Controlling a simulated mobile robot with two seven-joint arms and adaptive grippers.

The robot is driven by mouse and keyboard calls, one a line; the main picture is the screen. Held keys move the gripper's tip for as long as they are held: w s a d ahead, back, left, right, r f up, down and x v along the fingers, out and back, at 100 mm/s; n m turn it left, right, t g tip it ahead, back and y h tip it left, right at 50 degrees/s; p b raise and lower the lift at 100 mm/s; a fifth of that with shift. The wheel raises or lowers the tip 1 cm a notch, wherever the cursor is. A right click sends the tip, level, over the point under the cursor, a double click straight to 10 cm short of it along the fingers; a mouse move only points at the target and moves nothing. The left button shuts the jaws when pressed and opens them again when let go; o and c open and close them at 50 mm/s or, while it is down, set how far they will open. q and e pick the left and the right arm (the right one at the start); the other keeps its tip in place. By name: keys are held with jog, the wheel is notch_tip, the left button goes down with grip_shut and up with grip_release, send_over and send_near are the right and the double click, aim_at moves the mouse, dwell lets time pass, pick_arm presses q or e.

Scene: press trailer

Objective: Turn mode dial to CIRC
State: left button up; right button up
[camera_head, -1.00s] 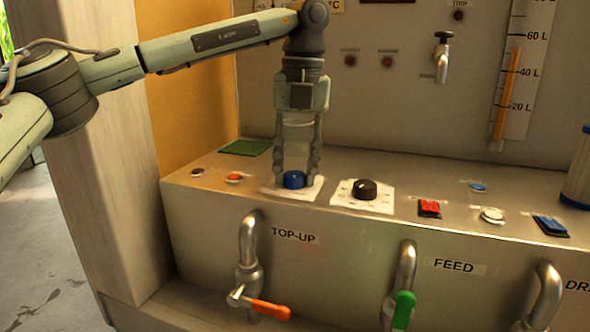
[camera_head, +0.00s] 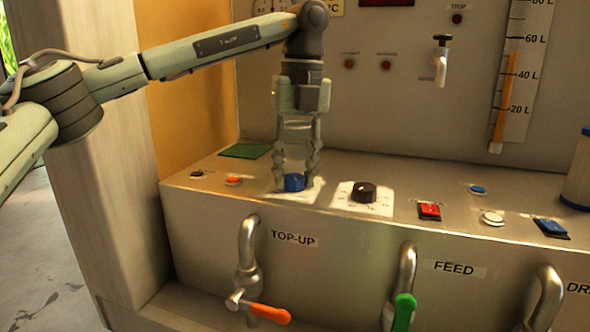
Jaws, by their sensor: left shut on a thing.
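The blue dial (camera_head: 293,183) stands on a white plate (camera_head: 309,194) on the top of the metal console. My left gripper (camera_head: 294,180) points straight down over it, with its two fingers on either side of the dial, shut on it. The fingers hide parts of the dial and of the plate, and I cannot read any mode markings there. A black dial (camera_head: 364,192) on its own white marked plate stands just to the right; its markings are too small to read. My right gripper is not in view.
An orange button (camera_head: 233,181) lies to the left and a red rocker switch (camera_head: 429,211) to the right on the console. On its front are the TOP-UP tap with an orange lever (camera_head: 270,313) and the FEED tap with a green lever (camera_head: 404,311). A wall tap (camera_head: 441,60) is behind.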

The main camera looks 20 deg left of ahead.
aim_at(300, 176)
pick_arm(q)
jog(key=o, duration=1.2)
jog(key=shift+c, duration=0.2)
jog(key=shift+r, duration=0.1)
notch_tip(300, 176, up, 12)
jog(key=shift+w+d, duration=0.2)
jog(key=shift+d, duration=0.15)
